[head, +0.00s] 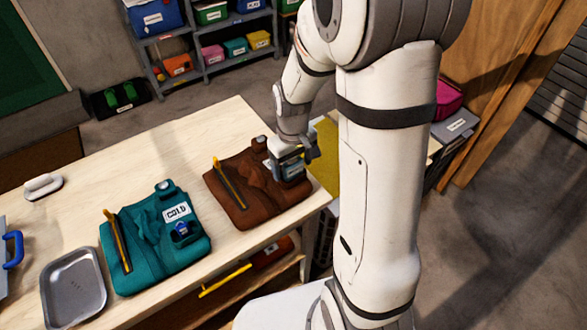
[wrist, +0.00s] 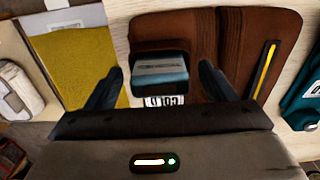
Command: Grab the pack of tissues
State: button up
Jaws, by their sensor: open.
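A small blue-grey pack (wrist: 160,68) with a pale band and a dark top, which looks like the pack of tissues, lies on a folded brown cloth bundle (wrist: 243,40). In the wrist view it sits between the spread fingers of my gripper (wrist: 158,84), with a gap on each side. In the head view my gripper (head: 290,162) is low over the right end of the brown bundle (head: 245,200). The pack is hard to tell from the gripper there. A white label with dark letters shows just below the pack in the wrist view, partly hidden by my gripper.
A teal bundle (head: 150,255) labelled COLD and a grey metal tray (head: 75,290) are to the left on the wooden table (head: 120,160). A yellow surface (wrist: 75,65) lies beside the brown bundle, past the table edge. Shelves with bins (head: 215,50) stand behind.

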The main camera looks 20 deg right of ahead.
jog(key=c, duration=1)
